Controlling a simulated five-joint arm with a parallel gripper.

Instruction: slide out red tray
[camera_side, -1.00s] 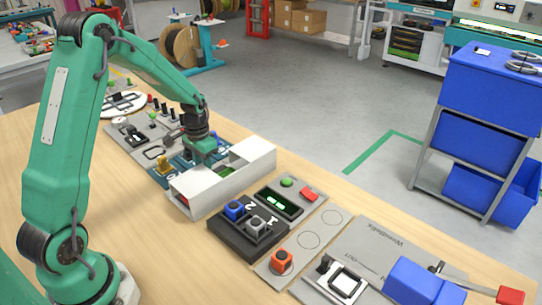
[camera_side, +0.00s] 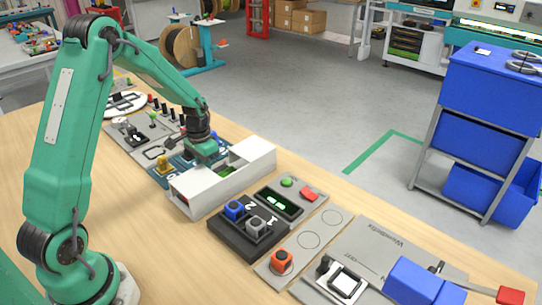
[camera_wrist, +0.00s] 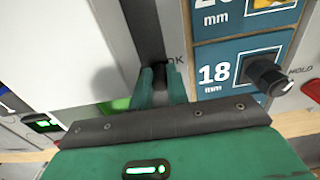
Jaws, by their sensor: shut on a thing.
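A white open-topped housing (camera_side: 240,178) stands on the table in the side view. A small dark red patch (camera_side: 182,199) shows at its near left end, perhaps the red tray; most of it is hidden. A green part (camera_side: 226,171) lies inside the housing. My gripper (camera_side: 207,160) is low at the housing's far left side. In the wrist view, my gripper (camera_wrist: 160,76) is closed on a small dark piece between the white housing (camera_wrist: 55,50) and a blue panel. I cannot tell whether that piece belongs to the red tray. The green part (camera_wrist: 118,104) shows beside the fingers.
The blue panel (camera_wrist: 240,55), marked 18 mm, has a black knob (camera_wrist: 264,75) close to my gripper's right. A dark button box (camera_side: 248,228) stands at the housing's right. Bare table (camera_side: 130,210) lies in front.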

